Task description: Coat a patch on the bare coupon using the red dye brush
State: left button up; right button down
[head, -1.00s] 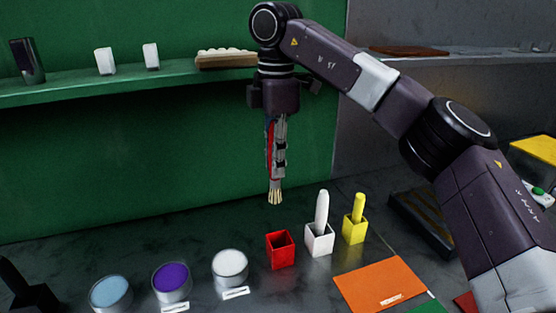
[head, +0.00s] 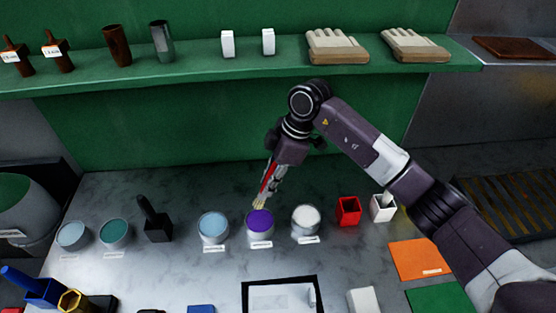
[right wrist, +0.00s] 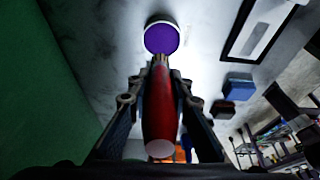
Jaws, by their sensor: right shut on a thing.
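My right gripper (head: 270,178) is shut on the red brush (head: 267,176), whose pale bristles point down. In the head view the bristles meet the back edge of the purple dye pot (head: 260,221). In the right wrist view the red brush (right wrist: 160,112) lies between the fingers, its bristles lined up with the near edge of the purple pot (right wrist: 161,38); whether they touch the dye is unclear. A black-framed white panel (head: 262,299), possibly the coupon, lies at the front, partly cut off. The red holder (head: 348,211) looks empty. My left gripper is out of view.
A white pot (head: 306,220) and light blue pot (head: 213,226) flank the purple one. A black block with a handle (head: 157,225) stands left, the white holder (head: 383,208) right. An orange sheet (head: 418,259) lies right. A green shelf (head: 200,73) runs behind.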

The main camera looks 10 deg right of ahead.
aim_at(259, 202)
jog(key=shift+s+a, duration=0.15)
jog(key=shift+a, duration=0.1)
jog(key=shift+f, duration=0.15)
jog(key=shift+d+f+b, duration=0.1)
jog(key=shift+f+b, duration=0.75)
jog(key=shift+f, duration=0.05)
notch_tip(259, 202, down, 4)
jog(key=b, duration=0.3)
jog(key=shift+r, duration=0.2)
jog(key=shift+f, duration=0.25)
jog(key=shift+f+b, duration=0.45)
jog(key=shift+f, duration=0.1)
dwell(0.9)
jog(key=shift+p, duration=0.3)
